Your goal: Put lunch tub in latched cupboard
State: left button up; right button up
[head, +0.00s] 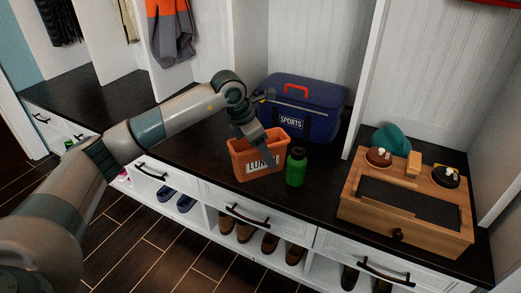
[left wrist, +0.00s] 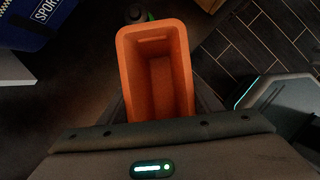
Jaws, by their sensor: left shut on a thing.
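The orange lunch tub (head: 243,164) has a white label reading LUNCH and stands upright on or just above the dark bench top. My left gripper (head: 258,142) comes down over the tub and is shut on it. In the left wrist view the open, empty tub (left wrist: 157,75) sits between the fingers. I cannot tell whether its base touches the bench. No cupboard with a clear latch shows in either view. My right gripper is not in view.
A green bottle (head: 296,167) stands close to the tub's right side. A blue sports bag (head: 318,100) is behind it. A wooden box (head: 400,225) with shoe-care items occupies the right. White drawers (head: 262,222) and shoe cubbies lie below. The bench (head: 75,88) is clear at left.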

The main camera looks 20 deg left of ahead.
pick_arm(q)
jog(key=s+d+r+m+g+y, duration=0.1)
jog(key=s+r+m+g, duration=0.3)
jog(key=s+m, duration=0.6)
jog(key=s+d+r+m+g+y, duration=0.2)
jog(key=s+d+r+m+g, duration=0.2)
jog(key=s+m, duration=0.6)
jog(key=r+m, duration=0.1)
jog(key=m, duration=0.6)
jog(key=shift+d+r, duration=0.2)
jog(key=shift+r, duration=0.15)
